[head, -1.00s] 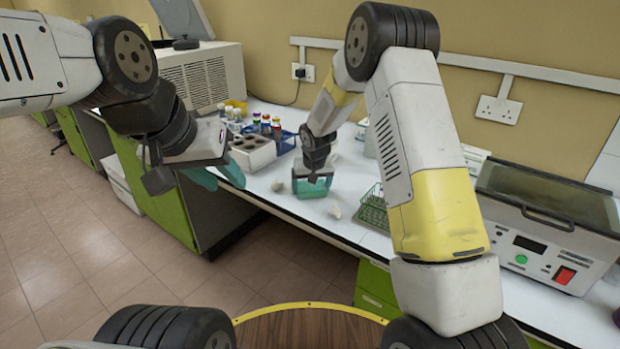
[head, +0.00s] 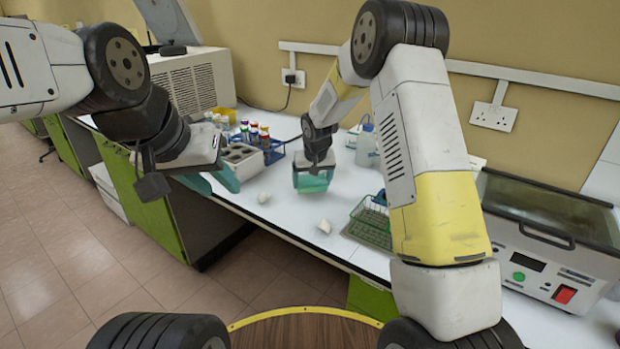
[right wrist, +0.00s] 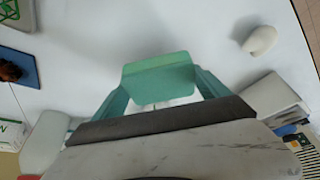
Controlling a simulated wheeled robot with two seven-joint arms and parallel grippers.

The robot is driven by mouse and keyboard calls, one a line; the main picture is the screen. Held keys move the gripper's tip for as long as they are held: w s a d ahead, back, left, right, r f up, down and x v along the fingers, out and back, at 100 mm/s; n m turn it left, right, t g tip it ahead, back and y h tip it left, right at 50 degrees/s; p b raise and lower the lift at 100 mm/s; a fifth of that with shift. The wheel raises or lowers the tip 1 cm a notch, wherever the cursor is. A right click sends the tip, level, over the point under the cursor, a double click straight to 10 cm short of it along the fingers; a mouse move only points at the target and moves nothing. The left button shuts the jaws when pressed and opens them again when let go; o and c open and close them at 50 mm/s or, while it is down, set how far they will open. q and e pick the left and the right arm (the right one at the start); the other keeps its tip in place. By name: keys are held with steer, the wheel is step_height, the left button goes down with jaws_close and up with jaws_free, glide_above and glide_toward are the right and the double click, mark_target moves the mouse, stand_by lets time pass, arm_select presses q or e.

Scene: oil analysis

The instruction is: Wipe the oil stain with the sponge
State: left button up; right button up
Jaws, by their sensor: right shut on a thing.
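The green sponge (head: 313,184) is held in my right gripper (head: 314,170) over the white bench top, between the tube racks and a green wire basket. In the right wrist view the sponge (right wrist: 158,80) sits between the two teal fingers of that gripper (right wrist: 160,92). I cannot tell whether the sponge touches the bench. My left gripper (head: 208,182) is at the bench's front edge, its teal fingers spread and empty. I see no clear oil stain in either view; the sponge and arm hide part of the surface.
Two small white lumps (head: 263,197) (head: 325,226) lie near the front edge. Behind are a tube block (head: 241,158) and a blue rack (head: 272,152). To the right are the green wire basket (head: 370,224), a wash bottle (head: 367,146) and a lidded machine (head: 545,245).

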steer(key=shift+r, duration=2.45)
